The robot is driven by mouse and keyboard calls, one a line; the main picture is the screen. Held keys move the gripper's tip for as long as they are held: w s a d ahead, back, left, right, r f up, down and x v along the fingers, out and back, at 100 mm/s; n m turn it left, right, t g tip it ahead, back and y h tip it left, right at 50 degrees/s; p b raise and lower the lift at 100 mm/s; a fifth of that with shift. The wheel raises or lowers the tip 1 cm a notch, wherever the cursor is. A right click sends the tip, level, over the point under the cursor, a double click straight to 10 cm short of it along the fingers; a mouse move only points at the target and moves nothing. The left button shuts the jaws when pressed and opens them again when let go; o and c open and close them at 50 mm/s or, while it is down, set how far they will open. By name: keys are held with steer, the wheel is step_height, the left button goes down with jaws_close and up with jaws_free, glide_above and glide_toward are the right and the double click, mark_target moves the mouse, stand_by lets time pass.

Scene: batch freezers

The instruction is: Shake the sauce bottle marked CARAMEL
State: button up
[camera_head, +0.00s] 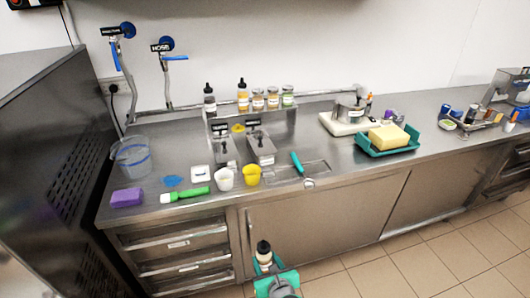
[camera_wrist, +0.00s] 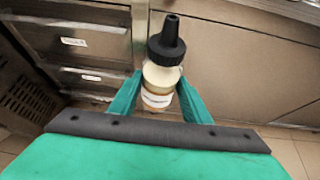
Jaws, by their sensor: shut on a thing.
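My gripper (camera_wrist: 160,100) is shut on a sauce bottle (camera_wrist: 161,78), with one teal finger on each side of its body. The bottle is upright or nearly so, with a black nozzle cap, a pale upper body and a brownish lower part. Its white label faces the wrist camera, but the print is too small to read. In the head view the held bottle (camera_head: 263,252) is in front of the counter's cabinet doors, below the worktop. Two similar black-capped bottles, one dark (camera_head: 209,101) and one yellow-orange (camera_head: 243,95), stand at the back of the counter.
A dark machine stands at left. Tiled floor is open at right.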

mark_target(265, 250)
step_height(265, 250, up, 7)
steer(key=shift+d+f, duration=0.1)
steer(key=shift+f, duration=0.35)
step_height(265, 250, down, 6)
steer(key=shift+s+r, duration=0.1)
steer(key=shift+r, duration=0.15)
steer(key=r, duration=0.6)
steer(key=shift+w, duration=0.2)
steer(key=shift+s, duration=0.1)
step_height(265, 250, down, 6)
steer(key=shift+s+r, duration=0.15)
steer(key=shift+r, duration=0.05)
steer(key=shift+f, duration=0.25)
step_height(265, 250, up, 7)
steer(key=shift+f, duration=0.2)
step_height(265, 250, down, 7)
steer(key=shift+f, duration=0.2)
steer(key=shift+r, duration=0.2)
